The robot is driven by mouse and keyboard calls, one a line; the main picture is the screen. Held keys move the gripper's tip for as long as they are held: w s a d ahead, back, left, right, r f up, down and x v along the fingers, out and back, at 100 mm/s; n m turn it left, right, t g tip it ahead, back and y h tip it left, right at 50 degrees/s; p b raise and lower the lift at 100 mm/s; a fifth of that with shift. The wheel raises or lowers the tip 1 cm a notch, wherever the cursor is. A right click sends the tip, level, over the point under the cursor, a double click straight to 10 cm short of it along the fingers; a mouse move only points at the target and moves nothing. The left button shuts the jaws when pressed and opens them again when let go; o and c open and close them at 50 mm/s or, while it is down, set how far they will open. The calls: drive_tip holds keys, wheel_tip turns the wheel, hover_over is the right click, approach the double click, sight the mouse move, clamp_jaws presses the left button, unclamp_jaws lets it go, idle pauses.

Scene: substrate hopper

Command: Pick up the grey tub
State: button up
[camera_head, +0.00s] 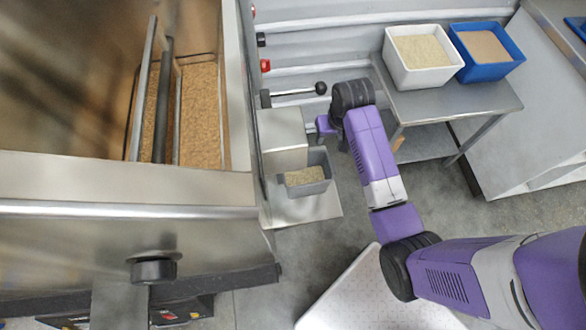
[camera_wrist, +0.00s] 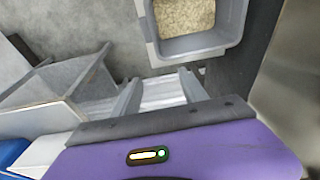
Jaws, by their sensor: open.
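The grey tub (camera_head: 311,188) stands on a small metal ledge beside the hopper, below a boxy metal outlet, and holds pale, grainy material. In the wrist view the tub (camera_wrist: 197,43) shows at the top, with its near wall just beyond my fingers. My gripper (camera_wrist: 158,84) is open, with its two fingers apart and nothing between them. The fingers point toward the tub's near wall and appear short of it; I cannot tell the exact gap. In the head view my wrist is above and to the right of the tub, and the fingers are hard to make out.
The metal outlet (camera_head: 284,146) overhangs the tub's left side. A lever with a black knob (camera_head: 321,88) is just behind my wrist. A white tub (camera_head: 414,78) and a blue tub (camera_head: 488,72) stand on a metal table (camera_head: 450,99) at right. The large hopper (camera_head: 120,185) fills the left.

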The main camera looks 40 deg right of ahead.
drive_tip(key=g+y, duration=0.1)
drive_tip(key=g, duration=0.1)
hover_over(331, 166)
drive_tip(key=shift+s+a+f, duration=0.1)
drive_tip(key=shift+a+f, duration=0.1)
drive_tip(key=shift+f, duration=0.2)
drive_tip(key=shift+s+a+f, duration=0.1)
drive_tip(key=shift+a+f, duration=0.05)
drive_tip(key=shift+f, duration=0.25)
wheel_tip(331, 166, down, 2)
drive_tip(key=shift+f, duration=0.25)
drive_tip(key=shift+d+f+b, duration=0.15)
drive_tip(key=shift+f, duration=1.15)
drive_tip(key=shift+d+f+b, duration=0.15)
drive_tip(key=shift+f, duration=1.1)
clamp_jaws()
drive_tip(key=shift+w+r, duration=0.1)
